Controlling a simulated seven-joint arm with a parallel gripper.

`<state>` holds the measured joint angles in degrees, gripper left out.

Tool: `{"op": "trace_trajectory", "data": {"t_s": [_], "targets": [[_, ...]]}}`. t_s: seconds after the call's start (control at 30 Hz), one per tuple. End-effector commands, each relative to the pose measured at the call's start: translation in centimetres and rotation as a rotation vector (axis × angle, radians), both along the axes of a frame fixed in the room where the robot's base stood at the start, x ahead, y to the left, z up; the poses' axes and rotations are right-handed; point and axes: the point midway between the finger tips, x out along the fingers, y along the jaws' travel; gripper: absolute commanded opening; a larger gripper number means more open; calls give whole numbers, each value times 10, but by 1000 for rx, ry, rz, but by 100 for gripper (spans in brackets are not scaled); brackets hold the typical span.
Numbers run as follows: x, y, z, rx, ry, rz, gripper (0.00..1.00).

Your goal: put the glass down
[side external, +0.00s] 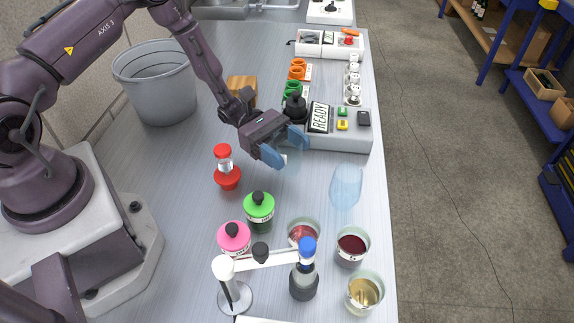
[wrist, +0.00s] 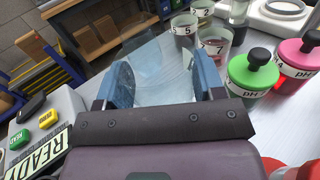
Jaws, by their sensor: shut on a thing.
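My gripper (side external: 284,146) is shut on a clear glass (side external: 293,161), its blue fingertips on either side of it. The glass is faint and partly hidden by the near finger in the side view. In the wrist view my gripper (wrist: 152,82) has the clear glass (wrist: 160,88) between its fingers. I cannot tell whether its base touches the bench. A second, pale blue glass (side external: 346,188) appears to the right of my gripper, near the bench's right edge, apart from the fingers.
A control box with a READY display (side external: 320,117) sits just behind my gripper. A red-capped piece (side external: 227,170), a green-lidded jar (side external: 259,209), a pink-lidded jar (side external: 234,238) and several beakers stand in front. Bare bench (side external: 298,200) lies between.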

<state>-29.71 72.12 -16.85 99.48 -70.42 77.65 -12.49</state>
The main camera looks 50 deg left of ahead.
Motion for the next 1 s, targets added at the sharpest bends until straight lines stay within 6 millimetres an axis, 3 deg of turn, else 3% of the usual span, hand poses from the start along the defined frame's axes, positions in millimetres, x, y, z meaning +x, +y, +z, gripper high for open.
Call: {"op": "trace_trajectory", "data": {"t_s": [0.3,0.7,0.73,0.83,1.0], "targets": [[0,0,-41,0,0,-1,38],[0,0,-46,0,-1,-1,38],[0,0,-47,0,-1,-1,65],[0,0,-46,0,-1,-2,88],[0,0,-46,0,-1,-1,88]]}}
